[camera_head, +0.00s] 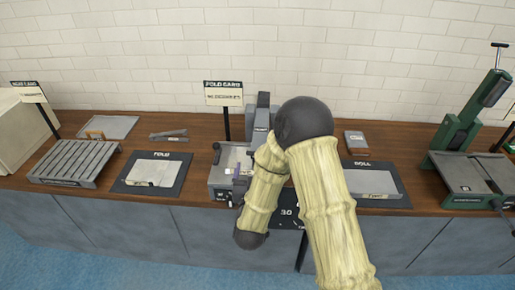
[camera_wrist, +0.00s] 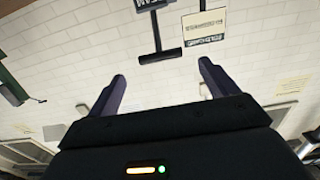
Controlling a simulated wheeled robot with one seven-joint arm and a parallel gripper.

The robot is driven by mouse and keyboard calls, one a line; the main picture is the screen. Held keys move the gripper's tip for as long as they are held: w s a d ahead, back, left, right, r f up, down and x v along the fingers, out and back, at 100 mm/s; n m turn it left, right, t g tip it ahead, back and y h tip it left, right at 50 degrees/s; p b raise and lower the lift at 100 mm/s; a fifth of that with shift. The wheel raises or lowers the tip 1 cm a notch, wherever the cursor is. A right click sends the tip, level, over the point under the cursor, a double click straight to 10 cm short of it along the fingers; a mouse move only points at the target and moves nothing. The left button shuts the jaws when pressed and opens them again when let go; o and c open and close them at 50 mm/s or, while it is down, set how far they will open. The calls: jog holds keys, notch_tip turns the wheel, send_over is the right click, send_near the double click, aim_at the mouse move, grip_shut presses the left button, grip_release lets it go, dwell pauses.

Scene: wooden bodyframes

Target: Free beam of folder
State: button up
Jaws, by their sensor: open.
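The folder (camera_head: 222,180) is a grey machine at the middle of the counter, partly hidden behind my arm. A grey upright block (camera_head: 263,112) stands at its back. In the wrist view, a plate (camera_wrist: 150,4) marked BEAM shows at the top edge, with a dark T-shaped bar (camera_wrist: 169,54) near it. My gripper (camera_wrist: 162,70) is open, its two purple fingers wide apart. The bar appears between and beyond the fingertips; I cannot tell its distance. In the head view my gripper (camera_head: 238,176) is over the folder, mostly hidden by my arm. Nothing shows between the fingers.
A FOLD CARD sign (camera_head: 223,94) stands behind the folder. A dark FOLD mat (camera_head: 152,174) with a pale card lies left, beside a slatted grey rack (camera_head: 72,163). A DOLL mat (camera_head: 372,183) lies right. A green press (camera_head: 463,150) stands far right.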

jog(key=w+p, duration=0.1)
jog(key=w, duration=0.3)
jog(key=w+p, duration=0.1)
jog(key=w, duration=0.4)
jog(key=shift+w+d, duration=0.2)
jog(key=shift+w, duration=0.1)
jog(key=shift+r+p, duration=0.1)
jog(key=shift+p, duration=0.2)
jog(key=c, duration=1.4)
